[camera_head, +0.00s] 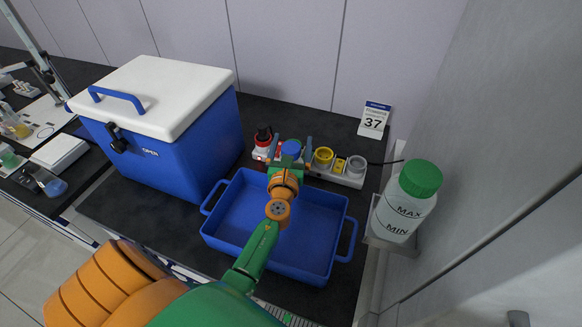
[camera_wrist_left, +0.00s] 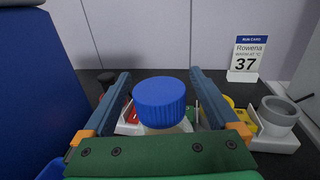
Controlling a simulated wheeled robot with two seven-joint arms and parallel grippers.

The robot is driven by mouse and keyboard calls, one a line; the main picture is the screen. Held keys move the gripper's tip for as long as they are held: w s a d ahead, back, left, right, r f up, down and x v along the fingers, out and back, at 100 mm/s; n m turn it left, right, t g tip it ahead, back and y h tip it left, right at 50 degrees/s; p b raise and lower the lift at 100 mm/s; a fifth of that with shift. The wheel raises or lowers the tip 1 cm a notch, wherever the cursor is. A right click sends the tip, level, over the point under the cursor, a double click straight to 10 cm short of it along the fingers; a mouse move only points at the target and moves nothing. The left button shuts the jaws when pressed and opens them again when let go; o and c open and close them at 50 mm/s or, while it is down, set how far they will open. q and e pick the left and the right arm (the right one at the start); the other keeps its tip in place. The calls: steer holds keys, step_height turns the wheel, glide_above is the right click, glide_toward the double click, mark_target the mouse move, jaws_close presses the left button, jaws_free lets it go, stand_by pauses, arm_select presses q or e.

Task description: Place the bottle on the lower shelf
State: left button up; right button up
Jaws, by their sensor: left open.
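A bottle with a blue cap (camera_wrist_left: 160,101) stands between the fingers of my left gripper (camera_head: 290,152); the cap also shows in the head view (camera_head: 291,148). In the left wrist view the two fingers (camera_wrist_left: 160,84) are apart on either side of the cap, with visible gaps. The bottle's body is mostly hidden behind the gripper. A larger bottle with a green cap (camera_head: 408,199), marked MAX and MIN, sits in a holder on the right wall. I cannot make out a lower shelf. My right gripper is out of view.
A blue tray (camera_head: 225,225) lies on the dark bench beneath my left arm. A blue cooler with a white lid (camera_head: 150,95) stands left. A white rack with yellow and grey rings (camera_head: 340,170) and a card reading 37 (camera_head: 374,121) are behind the tray.

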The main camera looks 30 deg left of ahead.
arm_select(q)
steer(key=shift+w+a+f, duration=0.25)
steer(key=shift+w+a, duration=0.05)
steer(key=shift+w, duration=0.3)
steer(key=shift+s+d+r, duration=0.1)
steer(key=shift+s+r, duration=0.1)
steer(key=shift+s, duration=0.05)
steer(key=c, duration=0.6)
jaws_close()
steer(key=shift+w, duration=0.1)
